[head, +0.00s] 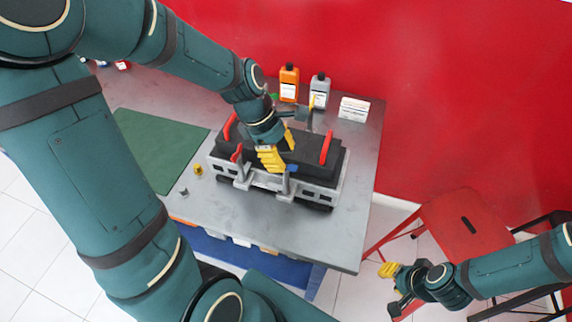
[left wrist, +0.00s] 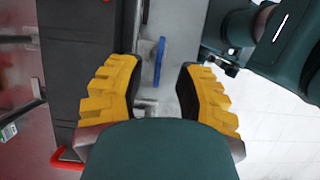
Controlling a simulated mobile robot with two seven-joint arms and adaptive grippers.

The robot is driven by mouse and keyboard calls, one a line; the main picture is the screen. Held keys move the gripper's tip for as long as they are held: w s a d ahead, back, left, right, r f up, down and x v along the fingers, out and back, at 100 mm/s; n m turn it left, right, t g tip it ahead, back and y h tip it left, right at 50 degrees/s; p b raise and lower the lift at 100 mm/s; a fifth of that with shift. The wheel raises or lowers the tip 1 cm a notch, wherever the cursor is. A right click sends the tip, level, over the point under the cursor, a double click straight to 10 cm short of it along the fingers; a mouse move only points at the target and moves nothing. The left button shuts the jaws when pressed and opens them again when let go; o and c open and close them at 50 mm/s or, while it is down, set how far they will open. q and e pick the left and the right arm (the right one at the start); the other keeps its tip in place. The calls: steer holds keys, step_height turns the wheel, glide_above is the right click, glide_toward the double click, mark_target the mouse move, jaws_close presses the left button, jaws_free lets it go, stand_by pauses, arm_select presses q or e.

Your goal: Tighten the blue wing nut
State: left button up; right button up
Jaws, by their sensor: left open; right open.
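The engine trainer (head: 312,165) is a dark block in a light grey frame on the metal table. The blue wing nut (left wrist: 160,62) is a thin blue piece in the left wrist view, upright in the picture between my two finger pads and beyond them. In the head view a small bit of blue (head: 293,168) shows at the front of the frame, partly hidden by my gripper. My left gripper (head: 279,155) is open above the trainer's front edge, with nothing between its yellow fingers. My right gripper (head: 391,286) is open and empty, off to the right beyond the table.
Red handles (head: 326,148) stand up from the trainer. Orange (head: 289,83) and grey (head: 319,90) bottles and a white box (head: 354,108) stand at the back. A green mat (head: 158,145) lies left. A red stool (head: 468,222) stands right. The table's front is clear.

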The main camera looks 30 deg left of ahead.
arm_select(q)
steer(key=shift+b+x, duration=0.3)
steer(key=shift+x, duration=1.1)
steer(key=shift+w, duration=0.1)
jaws_close()
